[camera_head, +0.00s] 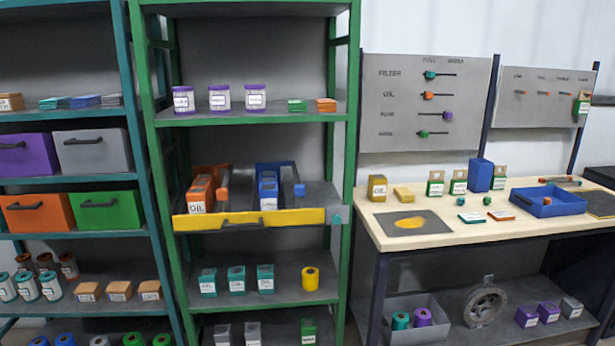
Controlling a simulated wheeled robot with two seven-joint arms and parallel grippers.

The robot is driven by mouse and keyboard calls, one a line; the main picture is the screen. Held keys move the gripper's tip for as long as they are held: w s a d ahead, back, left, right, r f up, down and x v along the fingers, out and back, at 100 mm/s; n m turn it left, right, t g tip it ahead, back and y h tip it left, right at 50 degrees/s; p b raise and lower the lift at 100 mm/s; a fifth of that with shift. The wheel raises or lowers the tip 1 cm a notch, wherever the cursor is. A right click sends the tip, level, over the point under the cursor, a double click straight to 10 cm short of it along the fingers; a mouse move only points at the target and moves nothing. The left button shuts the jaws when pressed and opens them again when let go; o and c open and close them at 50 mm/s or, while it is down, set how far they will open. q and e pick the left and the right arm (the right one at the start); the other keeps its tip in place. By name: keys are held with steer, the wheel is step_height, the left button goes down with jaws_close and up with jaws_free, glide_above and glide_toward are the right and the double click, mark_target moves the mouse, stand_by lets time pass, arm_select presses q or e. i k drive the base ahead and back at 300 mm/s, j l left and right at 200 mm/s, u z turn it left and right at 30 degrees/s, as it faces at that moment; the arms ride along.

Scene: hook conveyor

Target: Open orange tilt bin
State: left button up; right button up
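The orange bin (40,220) sits on the left teal shelf in the camera_head view, in the lower row of bins. It has a dark handle (22,206) on its front, and its left end is close to the picture's left edge. Its front looks closed, in line with the green bin (104,216) to its right. A purple bin (26,162) and a grey bin (92,158) stand in the row above it. Neither of my grippers shows in this view.
A green rack (150,200) stands right of the teal shelf. Its yellow-fronted tray (290,218) holds orange and blue containers. Further right is a workbench (445,238) with a blue tray (550,208) and small boxes. Jars and boxes fill the lower shelves.

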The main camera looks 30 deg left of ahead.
mark_target(44, 213)
steer(key=u, duration=2.55)
steer(key=i+z, duration=0.1)
steer(key=i, duration=0.35)
steer(key=i+j+z, duration=0.1)
steer(key=i, duration=0.35)
steer(key=i+j+z, duration=0.15)
steer(key=i, duration=0.3)
steer(key=i+j+z, duration=0.1)
steer(key=i, duration=0.35)
steer(key=i+j+z, duration=0.1)
steer(key=i+j, duration=0.2)
steer(key=i, duration=0.15)
